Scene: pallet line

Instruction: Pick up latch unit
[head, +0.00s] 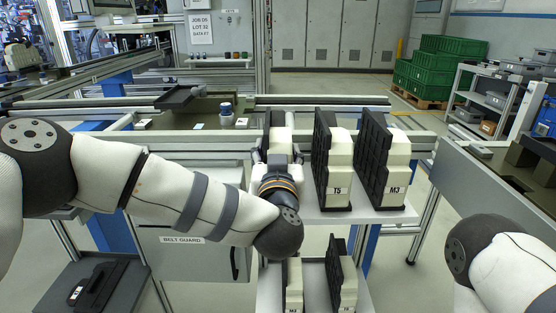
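Several cream-coloured units with black ribbed plates on their left sides stand upright on a white two-level rack. On the upper level are one labelled T5 (339,165), one labelled M3 (395,165) to its right, and a leftmost unit (281,135), partly hidden. I cannot tell which is the latch unit. My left gripper (278,155) is at the leftmost unit, its fingers seeming to lie on either side of it. My wrist hides the contact, so I cannot tell whether it is shut. My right gripper is out of view.
The lower rack level (318,301) holds more such units. Conveyor rails (320,100) run behind, with a blue-and-white cylinder (227,114). A cabinet marked BELT GUARD (195,262) is below my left arm. A grey table (480,190) stands right, across a floor gap.

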